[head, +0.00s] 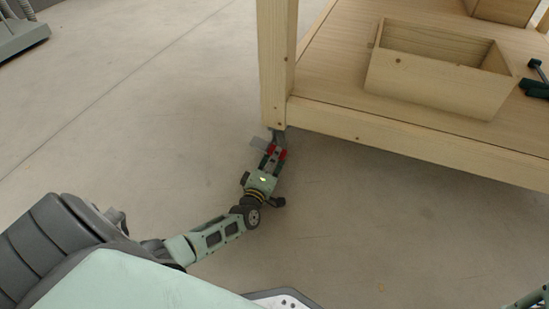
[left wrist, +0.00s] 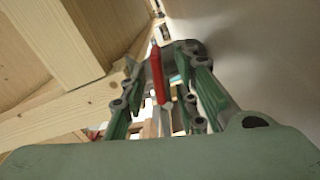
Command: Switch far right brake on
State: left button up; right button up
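A red brake lever (head: 283,153) shows low at the caster under the corner leg of a wooden cart (head: 277,75). My left gripper (head: 274,148) is at this caster, below the leg. In the left wrist view the red lever (left wrist: 158,75) stands between the two green fingers of my left gripper (left wrist: 163,72), next to the grey caster bracket (left wrist: 185,47). The fingers are apart, with gaps beside the lever. Much of the caster is hidden by the gripper in the head view. My right gripper is not clearly shown; only a green arm part enters at the bottom right corner.
An open wooden box (head: 435,85) stands on the cart's lower shelf (head: 335,75). A dark green and black object (head: 537,82) lies at its right. A grey base of some equipment (head: 20,35) is at the top left. The floor (head: 130,120) left of the cart is clear.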

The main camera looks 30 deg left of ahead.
pick_arm(q)
jog(key=v, duration=1.2)
jog(key=shift+a, duration=0.1)
jog(key=shift+s, duration=0.1)
